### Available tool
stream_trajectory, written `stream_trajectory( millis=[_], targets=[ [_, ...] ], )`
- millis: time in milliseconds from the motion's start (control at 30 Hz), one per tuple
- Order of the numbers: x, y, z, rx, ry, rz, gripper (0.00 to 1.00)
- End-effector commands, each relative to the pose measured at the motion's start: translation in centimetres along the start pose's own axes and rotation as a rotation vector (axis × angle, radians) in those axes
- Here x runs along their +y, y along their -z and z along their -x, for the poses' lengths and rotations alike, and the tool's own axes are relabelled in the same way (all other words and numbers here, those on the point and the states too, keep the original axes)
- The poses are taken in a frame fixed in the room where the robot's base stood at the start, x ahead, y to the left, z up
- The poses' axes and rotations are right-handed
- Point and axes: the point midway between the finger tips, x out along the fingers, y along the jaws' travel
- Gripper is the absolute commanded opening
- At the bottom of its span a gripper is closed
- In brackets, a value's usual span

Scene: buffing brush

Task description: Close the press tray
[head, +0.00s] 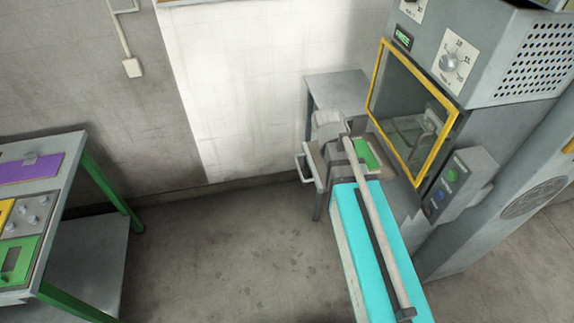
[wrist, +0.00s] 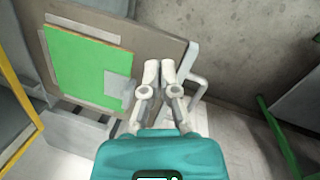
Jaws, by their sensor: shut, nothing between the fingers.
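The press tray (wrist: 148,45) is pulled out of the press. It is a brown-grey board with a green panel (wrist: 90,65) on it. In the head view the tray's front edge (head: 313,160) and green panel (head: 367,153) show beside my arm, which hides much of it. A pale bar handle (wrist: 198,82) stands at the tray's front; it also shows in the head view (head: 299,167). My gripper (wrist: 160,68) is shut and empty, its fingertips over the tray's front edge beside the handle. I cannot tell whether they touch it.
The press (head: 470,75) has a yellow-framed window (head: 412,110) and a button box (head: 462,178). A grey table (head: 338,88) stands behind the tray. At left is a green-legged bench (head: 85,175) with coloured panels. The floor between is clear.

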Motion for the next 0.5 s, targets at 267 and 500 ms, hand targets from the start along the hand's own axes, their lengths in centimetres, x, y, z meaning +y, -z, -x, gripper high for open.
stream_trajectory(
  millis=[267,500],
  targets=[
    [-4.0,7.5,1.0,-0.096,-0.14,0.443,0.0],
    [-8.7,13.1,2.5,-0.203,-0.252,0.805,0.0]
  ],
)
